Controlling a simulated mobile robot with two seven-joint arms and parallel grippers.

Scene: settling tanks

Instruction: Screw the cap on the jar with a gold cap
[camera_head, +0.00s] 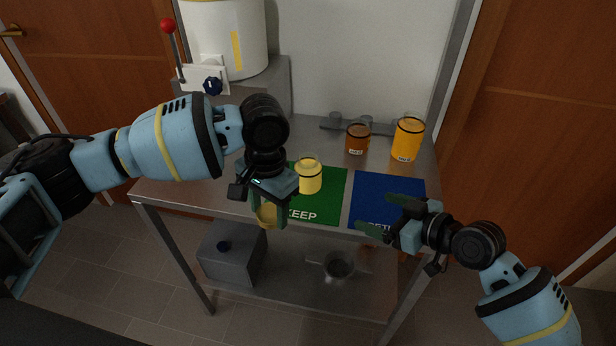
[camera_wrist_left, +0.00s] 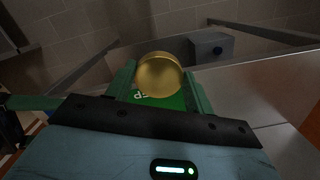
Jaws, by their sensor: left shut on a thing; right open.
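My left gripper (camera_head: 267,218) is shut on a round gold cap (camera_head: 266,212), which also shows between the fingers in the left wrist view (camera_wrist_left: 160,74). In the head view the gripper is at the table's front edge, left of and nearer than the yellow jar. The yellow jar (camera_head: 309,178) stands upright on the green mat (camera_head: 328,204) marked KEEP. It has a dark band near its top, and no gold cap shows on it. My right gripper (camera_head: 386,214) is open and empty over the front of the blue mat (camera_head: 388,190), apart from the jar.
A brown-orange jar (camera_head: 358,139) and a taller orange jar (camera_head: 407,140) stand at the back right. A large white tank (camera_head: 225,40) with a red-knobbed lever (camera_head: 168,27) is at the back left. A grey box (camera_head: 234,256) sits on the lower shelf.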

